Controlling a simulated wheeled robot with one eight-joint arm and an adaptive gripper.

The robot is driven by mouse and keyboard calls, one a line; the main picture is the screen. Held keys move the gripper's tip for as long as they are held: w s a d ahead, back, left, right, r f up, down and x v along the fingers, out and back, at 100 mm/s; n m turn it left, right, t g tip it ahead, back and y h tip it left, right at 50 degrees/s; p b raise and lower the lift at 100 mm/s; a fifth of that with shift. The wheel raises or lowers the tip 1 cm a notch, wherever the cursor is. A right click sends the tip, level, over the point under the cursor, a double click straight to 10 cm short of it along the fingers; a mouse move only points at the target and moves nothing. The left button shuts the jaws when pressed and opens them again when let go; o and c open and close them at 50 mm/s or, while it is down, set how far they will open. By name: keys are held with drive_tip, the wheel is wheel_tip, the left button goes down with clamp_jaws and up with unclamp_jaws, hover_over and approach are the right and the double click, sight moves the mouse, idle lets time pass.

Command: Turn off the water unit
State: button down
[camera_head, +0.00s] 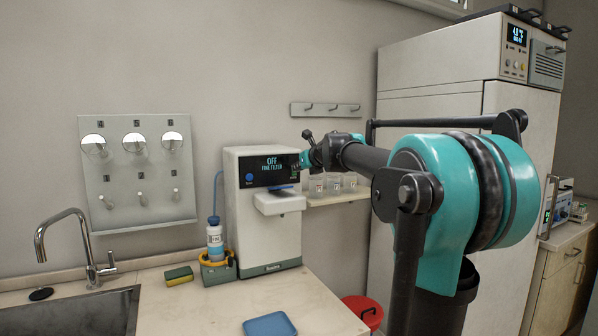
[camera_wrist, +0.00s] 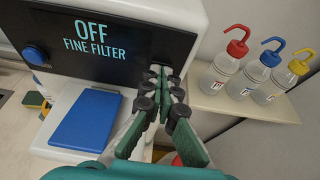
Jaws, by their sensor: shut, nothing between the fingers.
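The water unit (camera_head: 265,230) is a white box standing on the counter. Its black display reads "OFF" and "FINE FILTER" in both views, and it also shows in the wrist view (camera_wrist: 100,45). A round blue button (camera_wrist: 36,55) sits at the left of the panel. My gripper (camera_wrist: 160,75) is shut and empty, with its fingertips at the right end of the black panel. The fingers hide part of that panel end, and I cannot tell whether they touch it. In the head view my gripper (camera_head: 305,158) is at the unit's upper right.
Wash bottles (camera_wrist: 263,78) with red, blue and yellow caps stand on a shelf right of the unit. A blue tray (camera_head: 269,325) lies in front.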

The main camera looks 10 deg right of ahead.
drive_tip(key=shift+r, duration=0.1)
drive_tip(key=shift+r, duration=0.7)
drive_tip(key=shift+s+d, duration=0.1)
